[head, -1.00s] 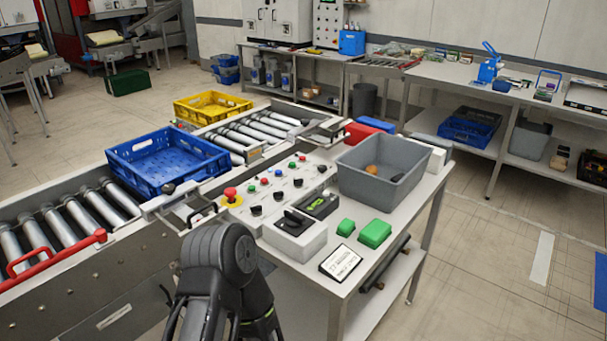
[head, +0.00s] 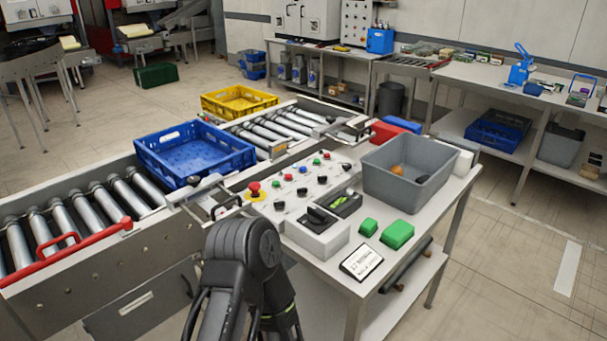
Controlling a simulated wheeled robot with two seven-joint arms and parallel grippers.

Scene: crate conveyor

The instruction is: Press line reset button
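A sloped grey control panel (head: 296,204) sits on the steel table beside the roller conveyor. It carries several small red, blue, green and black buttons and knobs. A large red mushroom button (head: 254,187) on a yellow base is at its left end. Labels are too small to read, so I cannot tell which is the line reset button. One of my dark arms rises at bottom centre, in front of the panel's near left side. Neither gripper shows.
A grey box with a black rotary switch (head: 317,219), green blocks (head: 397,235), a small sign (head: 361,262) and a grey bin (head: 371,187) share the table. A blue crate (head: 172,183) is on the conveyor rollers. A red bar (head: 60,258) runs along its near side.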

